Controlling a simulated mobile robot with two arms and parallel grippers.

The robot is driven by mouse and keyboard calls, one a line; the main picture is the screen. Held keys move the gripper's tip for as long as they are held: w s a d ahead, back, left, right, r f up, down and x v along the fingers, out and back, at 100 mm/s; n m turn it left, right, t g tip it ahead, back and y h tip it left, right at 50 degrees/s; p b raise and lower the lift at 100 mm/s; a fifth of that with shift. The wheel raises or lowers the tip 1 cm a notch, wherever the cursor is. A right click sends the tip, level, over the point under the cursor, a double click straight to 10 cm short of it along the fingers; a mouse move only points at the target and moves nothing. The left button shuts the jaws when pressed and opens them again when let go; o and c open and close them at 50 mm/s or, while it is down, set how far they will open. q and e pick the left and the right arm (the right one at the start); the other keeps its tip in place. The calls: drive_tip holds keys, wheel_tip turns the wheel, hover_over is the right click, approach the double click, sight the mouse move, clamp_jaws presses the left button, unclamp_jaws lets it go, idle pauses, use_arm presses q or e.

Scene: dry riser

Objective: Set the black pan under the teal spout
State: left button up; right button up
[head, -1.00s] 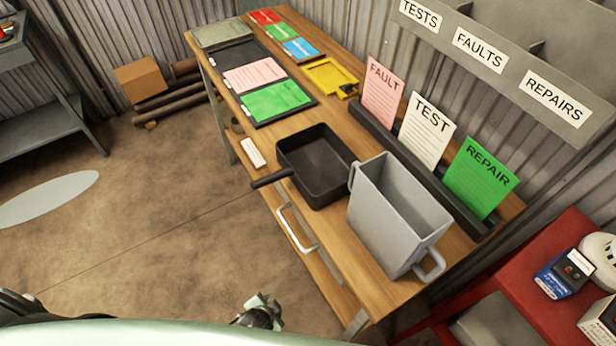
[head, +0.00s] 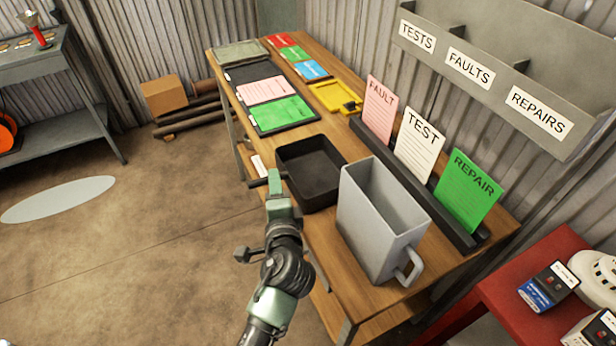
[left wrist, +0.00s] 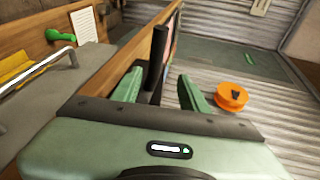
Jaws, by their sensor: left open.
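The black pan (head: 318,166) is a deep rectangular dish on the wooden bench, with its handle toward the bench's front edge. My left gripper (head: 277,182) is at this handle and partly covers it. In the left wrist view, the green fingers of my left gripper (left wrist: 157,92) are open, with the dark pan handle (left wrist: 158,56) between them. I cannot tell whether they touch it. I do not make out the teal spout in any view. My right gripper is not in view.
A grey jug-like container (head: 378,220) stands close right of the pan. A dark rack (head: 415,185) holds FAULT, TEST and REPAIR cards behind. A green sheet (head: 280,112) lies left of the pan. A red table (head: 515,305) stands at right. The floor at left is mostly open.

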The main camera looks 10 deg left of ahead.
use_arm(q)
drive_tip(key=w, duration=0.1)
drive_tip(key=w+a+f+b, duration=0.1)
drive_tip(key=w, duration=0.1)
drive_tip(key=shift+w+a+f+b, duration=0.25)
drive_tip(key=shift+a+f+b, duration=0.1)
drive_tip(key=shift+f+b, duration=0.05)
drive_tip(key=shift+w+a+f, duration=0.1)
drive_tip(key=shift+w+a, duration=0.1)
drive_tip(key=shift+w, duration=0.35)
drive_tip(key=shift+s, duration=0.1)
clamp_jaws()
idle(0.6)
